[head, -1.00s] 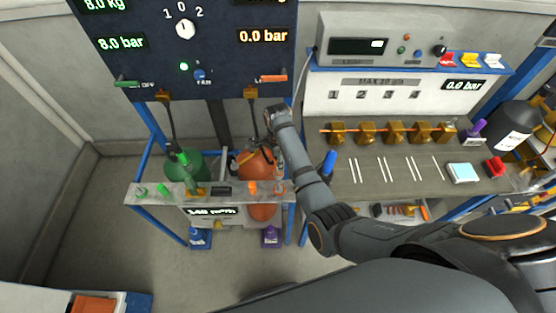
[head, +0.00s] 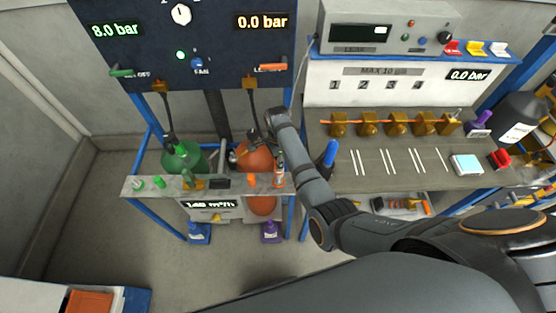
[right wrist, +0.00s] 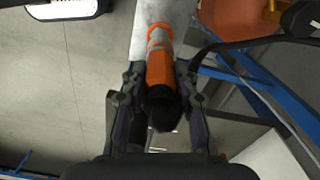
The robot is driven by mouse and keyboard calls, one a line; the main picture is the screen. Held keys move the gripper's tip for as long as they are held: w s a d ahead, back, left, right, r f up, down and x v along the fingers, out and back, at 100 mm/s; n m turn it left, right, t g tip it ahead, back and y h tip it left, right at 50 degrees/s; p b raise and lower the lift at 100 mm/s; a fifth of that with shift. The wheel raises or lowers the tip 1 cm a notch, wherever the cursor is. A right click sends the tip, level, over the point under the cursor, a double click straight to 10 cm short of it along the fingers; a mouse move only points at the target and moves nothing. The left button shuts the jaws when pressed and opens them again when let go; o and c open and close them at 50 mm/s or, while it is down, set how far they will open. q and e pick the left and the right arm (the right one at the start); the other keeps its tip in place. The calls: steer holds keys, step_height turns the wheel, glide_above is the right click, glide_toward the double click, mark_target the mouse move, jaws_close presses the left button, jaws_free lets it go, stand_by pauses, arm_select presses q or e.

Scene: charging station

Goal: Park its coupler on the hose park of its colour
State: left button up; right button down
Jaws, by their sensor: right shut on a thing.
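My right gripper (right wrist: 157,100) is shut on an orange coupler (right wrist: 160,62), which has a pale ring and a dark end. In the head view the coupler (head: 279,172) is upright at the right end of the grey shelf (head: 232,184), over the spot of an orange park. I cannot tell whether it is seated or just above. Another orange fitting (head: 252,180) stands on the shelf to its left. Two green fittings stand at the left end, one of them a green park (head: 138,184). My left gripper is not in view.
A green cylinder (head: 184,158) and an orange cylinder (head: 256,160) stand behind the shelf, below a dark panel (head: 205,45). The floor at left is clear.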

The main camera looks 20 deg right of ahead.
steer(key=shift+r, duration=0.1)
steer(key=shift+p, duration=0.4)
stand_by(0.5)
steer(key=shift+p, duration=0.3)
stand_by(0.4)
steer(key=shift+p, duration=0.3)
steer(key=shift+f+b, duration=1.85)
steer(key=shift+f, duration=0.9)
steer(key=c, duration=0.9)
jaws_free()
steer(key=shift+c, duration=0.2)
